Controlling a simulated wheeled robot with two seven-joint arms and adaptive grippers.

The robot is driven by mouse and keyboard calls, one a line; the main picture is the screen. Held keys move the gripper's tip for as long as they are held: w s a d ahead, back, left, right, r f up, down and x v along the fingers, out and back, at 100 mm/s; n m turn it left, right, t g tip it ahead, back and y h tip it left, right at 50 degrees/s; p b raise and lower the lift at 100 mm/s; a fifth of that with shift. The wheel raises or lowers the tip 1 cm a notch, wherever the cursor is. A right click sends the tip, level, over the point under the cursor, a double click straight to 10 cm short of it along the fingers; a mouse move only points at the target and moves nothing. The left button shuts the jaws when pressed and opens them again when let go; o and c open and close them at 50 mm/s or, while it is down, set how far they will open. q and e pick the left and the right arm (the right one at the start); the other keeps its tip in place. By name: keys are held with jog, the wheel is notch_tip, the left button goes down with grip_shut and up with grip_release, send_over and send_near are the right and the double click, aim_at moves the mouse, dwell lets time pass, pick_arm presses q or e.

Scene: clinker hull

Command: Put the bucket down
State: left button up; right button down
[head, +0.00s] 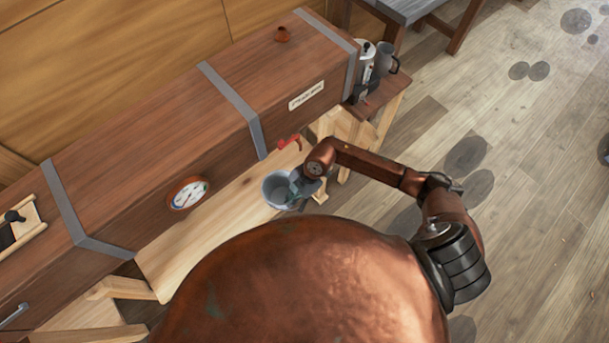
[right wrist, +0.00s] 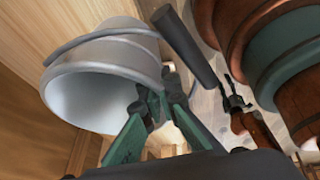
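The bucket (head: 277,190) is pale grey metal, near the right end of the light wooden bench (head: 205,229) in the head view. Its open mouth shows there. In the right wrist view the bucket (right wrist: 90,88) looms large and tilted. My right gripper (head: 300,186) is at the bucket's right side; in the wrist view its green fingers (right wrist: 155,105) close together on the bucket's rim. I cannot tell whether the bucket's bottom touches the bench. My left gripper is out of the head view; a small dark claw (right wrist: 234,98) in the wrist view may be it.
A long brown wooden box (head: 150,130) with grey straps and a round gauge (head: 187,193) runs behind the bench. A red tap (head: 290,142) sticks out just above the bucket. A small stand (head: 377,101) holds a kettle and mug (head: 385,60). Open floor lies to the right.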

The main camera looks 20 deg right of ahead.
jog(key=shift+w+d+f+b, duration=0.25)
jog(key=shift+w+d+f, duration=0.3)
jog(key=shift+w+d, duration=0.9)
jog(key=shift+w+d+f+b, duration=0.3)
jog(key=shift+w+d+f, duration=0.3)
jog(key=shift+w+d, duration=0.8)
jog(key=shift+w+d+f+b, duration=0.25)
jog(key=shift+w+d+f, duration=0.3)
jog(key=shift+w+d, duration=0.9)
jog(key=shift+s+d+f, duration=0.1)
jog(key=shift+s+d, duration=0.2)
jog(key=c, duration=2.2)
grip_release()
jog(key=shift+o, duration=0.2)
jog(key=p+v, duration=0.1)
jog(key=v, duration=1.1)
